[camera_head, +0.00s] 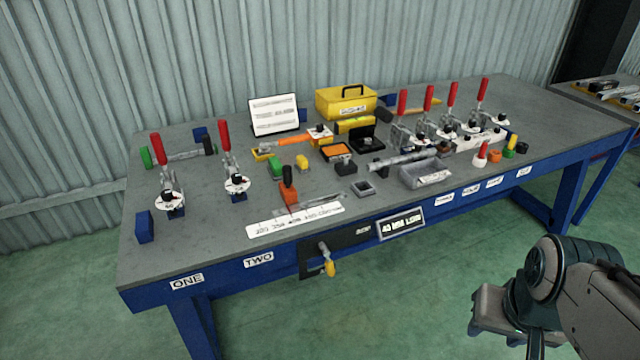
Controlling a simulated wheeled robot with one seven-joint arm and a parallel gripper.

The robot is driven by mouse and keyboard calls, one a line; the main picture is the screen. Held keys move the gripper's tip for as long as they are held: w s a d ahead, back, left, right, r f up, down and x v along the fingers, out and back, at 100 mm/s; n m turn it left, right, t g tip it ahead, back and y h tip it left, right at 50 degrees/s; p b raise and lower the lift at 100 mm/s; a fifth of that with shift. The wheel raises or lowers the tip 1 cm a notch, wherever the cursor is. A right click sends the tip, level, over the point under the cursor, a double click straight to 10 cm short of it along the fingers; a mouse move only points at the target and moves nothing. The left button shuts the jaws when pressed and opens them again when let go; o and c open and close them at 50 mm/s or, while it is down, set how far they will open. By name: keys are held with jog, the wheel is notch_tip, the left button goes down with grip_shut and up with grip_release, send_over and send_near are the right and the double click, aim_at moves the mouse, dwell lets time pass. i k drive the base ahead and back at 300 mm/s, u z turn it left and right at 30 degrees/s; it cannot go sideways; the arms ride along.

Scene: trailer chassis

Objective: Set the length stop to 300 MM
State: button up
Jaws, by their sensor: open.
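A white scale strip (295,220) with black numbers lies along the bench's front edge, left of centre. Its numbers are too small to read surely. An orange block (290,197) with an upright black handle stands just behind the strip, left of its middle; it looks like the length stop. A thin grey rail (322,199) runs to its right. I cannot tell which mark the block lines up with. My gripper (500,322) is at the bottom right, in front of the bench and far from the block. It is open, and its fingertips are hard to make out.
Red-handled toggle clamps (228,165) stand at left and right on the grey bench (200,262). A sign (401,226) reading "40 MM LONG" and a yellow-handled crank (328,262) are on the front edge. A grey tray (427,176) sits right of the strip. Floor before the bench is clear.

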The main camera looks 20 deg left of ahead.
aim_at(289, 194)
jog(key=k, duration=0.65)
jog(key=u, duration=0.55)
jog(key=i, duration=1.75)
jog(key=z, duration=0.2)
